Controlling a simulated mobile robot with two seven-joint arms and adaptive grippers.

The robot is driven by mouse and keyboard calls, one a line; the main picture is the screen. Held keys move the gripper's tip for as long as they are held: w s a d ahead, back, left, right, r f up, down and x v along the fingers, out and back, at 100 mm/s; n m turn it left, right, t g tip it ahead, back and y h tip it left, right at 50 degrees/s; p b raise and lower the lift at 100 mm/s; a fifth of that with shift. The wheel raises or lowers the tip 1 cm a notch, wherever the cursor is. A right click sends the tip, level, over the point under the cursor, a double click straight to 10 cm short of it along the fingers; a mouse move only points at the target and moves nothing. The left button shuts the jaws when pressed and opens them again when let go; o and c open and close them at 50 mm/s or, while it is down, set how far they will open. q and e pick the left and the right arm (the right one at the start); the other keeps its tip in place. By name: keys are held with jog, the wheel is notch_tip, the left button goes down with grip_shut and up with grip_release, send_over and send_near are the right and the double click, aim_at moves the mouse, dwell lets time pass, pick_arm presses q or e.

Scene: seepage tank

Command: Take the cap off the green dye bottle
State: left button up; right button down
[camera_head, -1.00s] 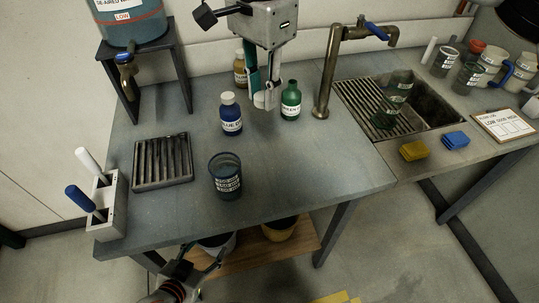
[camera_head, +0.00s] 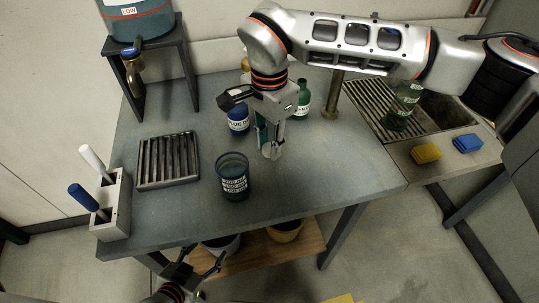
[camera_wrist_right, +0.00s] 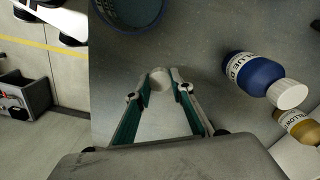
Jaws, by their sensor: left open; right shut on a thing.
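The green dye bottle (camera_head: 303,98) stands upright at the back of the bench, partly hidden behind my right gripper. Its green neck is bare, with no cap on it. My right gripper (camera_head: 270,154) is in front of it and left of it, pointing down near the bench top. It is shut on a round white cap (camera_wrist_right: 160,79), which shows between the fingertips in the right wrist view. I cannot tell whether the cap touches the bench. My left gripper (camera_head: 203,260) is open and empty, low in front of the bench.
The blue bottle (camera_head: 238,120) with its white cap (camera_wrist_right: 287,94) stands beside my right gripper; a yellow bottle (camera_wrist_right: 299,127) is behind. A dark beaker (camera_head: 234,178) stands front left, near a ribbed rack (camera_head: 168,162). The bench's front right is clear. The sink lies right.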

aim_at(269, 148)
jog(key=shift+f, duration=2.3)
jog(key=shift+f, duration=0.15)
jog(key=c, duration=1.8)
grip_release()
jog(key=shift+o, duration=0.2)
jog(key=shift+r, duration=0.3)
notch_tip(269, 148, up, 12)
jog(key=shift+f, duration=0.1)
